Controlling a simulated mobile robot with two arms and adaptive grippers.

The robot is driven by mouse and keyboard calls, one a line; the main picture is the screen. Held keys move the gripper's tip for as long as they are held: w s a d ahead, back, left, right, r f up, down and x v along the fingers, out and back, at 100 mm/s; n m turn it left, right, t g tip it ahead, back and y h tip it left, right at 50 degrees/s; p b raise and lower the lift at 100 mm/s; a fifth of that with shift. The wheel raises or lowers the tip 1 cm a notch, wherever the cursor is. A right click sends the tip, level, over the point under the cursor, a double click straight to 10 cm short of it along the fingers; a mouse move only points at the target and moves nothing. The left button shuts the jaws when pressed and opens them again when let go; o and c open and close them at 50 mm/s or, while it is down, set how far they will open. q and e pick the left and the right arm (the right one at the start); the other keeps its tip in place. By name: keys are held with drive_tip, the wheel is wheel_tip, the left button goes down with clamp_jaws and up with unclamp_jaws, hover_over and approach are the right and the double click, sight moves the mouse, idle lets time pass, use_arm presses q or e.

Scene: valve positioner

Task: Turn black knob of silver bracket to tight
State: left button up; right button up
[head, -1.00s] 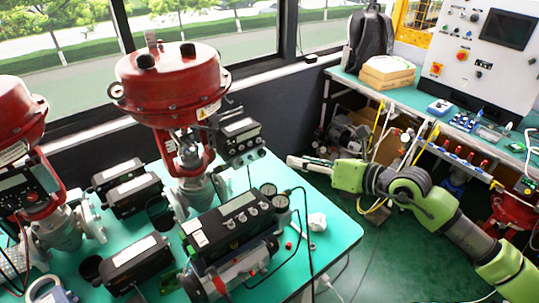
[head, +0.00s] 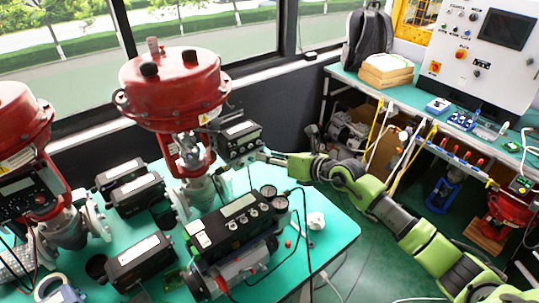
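The large red valve actuator (head: 172,90) stands on the teal table, with a black positioner box (head: 240,138) mounted on its right side. The silver bracket holding this box is mostly hidden, and I cannot make out the black knob clearly at this size. My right gripper (head: 268,155) has its tips close to the lower right side of the box. I cannot tell whether they touch it or how far apart the fingers are. My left gripper is out of view.
A larger positioner with gauges (head: 235,222) lies in front on the teal table (head: 330,243). Other black boxes (head: 140,260) and a second red valve (head: 22,125) stand left. Black cables run near the front positioner. A workbench (head: 400,92) is at the right back.

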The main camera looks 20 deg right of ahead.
drive_tip(key=shift+w+a+f, duration=0.1)
drive_tip(key=shift+w+a, duration=0.1)
drive_tip(key=shift+w, duration=0.05)
clamp_jaws()
drive_tip(key=shift+f, duration=0.1)
drive_tip(key=m+t+y+b, duration=0.1)
drive_tip(key=m+y+b, duration=0.1)
drive_tip(key=m+b, duration=0.1)
drive_tip(key=f+m+t+y+b, duration=0.1)
drive_tip(key=m+y+b, duration=0.1)
drive_tip(key=m, duration=0.4)
drive_tip(key=m+y+b, duration=0.2)
drive_tip(key=m+b, duration=0.2)
drive_tip(key=m, duration=0.1)
drive_tip(key=shift+w+d+f+t, duration=0.1)
drive_tip(key=shift+d+f+t, duration=0.1)
drive_tip(key=shift+d+t, duration=0.15)
idle(0.3)
drive_tip(key=shift+m, duration=0.4)
